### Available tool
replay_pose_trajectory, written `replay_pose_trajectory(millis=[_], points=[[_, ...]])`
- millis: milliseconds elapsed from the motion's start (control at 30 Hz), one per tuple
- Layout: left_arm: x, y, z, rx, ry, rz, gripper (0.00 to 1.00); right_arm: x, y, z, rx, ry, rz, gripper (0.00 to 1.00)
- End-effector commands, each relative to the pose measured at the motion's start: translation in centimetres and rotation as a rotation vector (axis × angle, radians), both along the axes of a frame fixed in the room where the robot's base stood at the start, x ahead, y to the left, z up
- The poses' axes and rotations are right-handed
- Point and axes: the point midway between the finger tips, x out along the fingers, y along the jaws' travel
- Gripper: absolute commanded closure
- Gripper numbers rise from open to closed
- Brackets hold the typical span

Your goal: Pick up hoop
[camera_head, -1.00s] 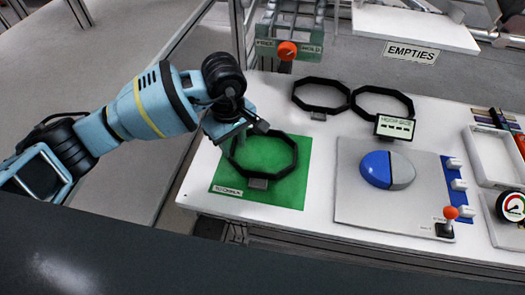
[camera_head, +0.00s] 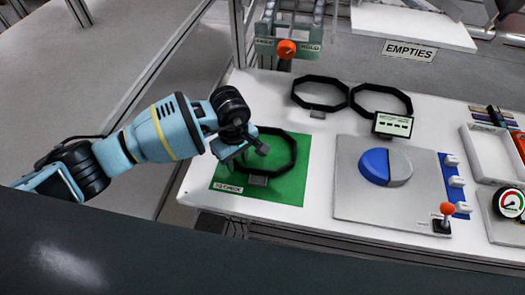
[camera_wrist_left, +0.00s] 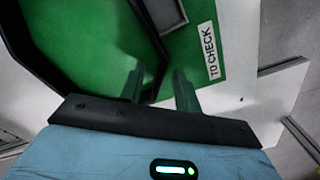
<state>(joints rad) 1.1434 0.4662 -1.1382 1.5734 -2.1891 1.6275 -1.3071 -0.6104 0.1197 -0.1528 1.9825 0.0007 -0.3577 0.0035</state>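A black octagonal hoop (camera_head: 294,153) with a grey tab lies on the green "TO CHECK" mat (camera_head: 291,190). My left gripper (camera_head: 250,153) is over the hoop's left side and covers part of it. In the left wrist view my left gripper (camera_wrist_left: 160,88) is open, its two fingers apart with green mat showing between them. The hoop (camera_wrist_left: 28,55) shows there at the left and upper middle, its band passing close to the fingers. I cannot tell whether they touch. Two more black hoops (camera_head: 318,79) (camera_head: 382,87) lie behind. My right gripper is not in view.
A grey plate (camera_head: 360,210) with a blue-and-grey dome (camera_head: 386,166) and a red-knobbed lever (camera_head: 445,215) is to the right. A small sign (camera_head: 393,125) stands at the right rear hoop. White trays (camera_head: 490,150) are at far right.

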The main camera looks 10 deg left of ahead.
Motion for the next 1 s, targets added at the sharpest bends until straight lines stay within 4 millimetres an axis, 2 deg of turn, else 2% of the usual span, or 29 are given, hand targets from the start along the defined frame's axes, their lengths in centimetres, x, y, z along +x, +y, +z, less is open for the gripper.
replay_pose_trajectory(millis=[200,467,833,1000], points=[[0.02,-0.02,-0.06,-0.001,-0.001,-0.001,0.67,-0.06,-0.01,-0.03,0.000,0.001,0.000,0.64],[0.02,0.00,-0.04,-0.001,-0.001,0.000,1.00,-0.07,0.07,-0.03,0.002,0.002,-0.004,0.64],[0.04,0.00,0.05,0.000,-0.002,0.000,1.00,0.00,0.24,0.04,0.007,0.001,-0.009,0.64],[0.10,0.01,0.86,0.000,-0.004,0.000,1.00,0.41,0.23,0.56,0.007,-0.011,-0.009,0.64]])
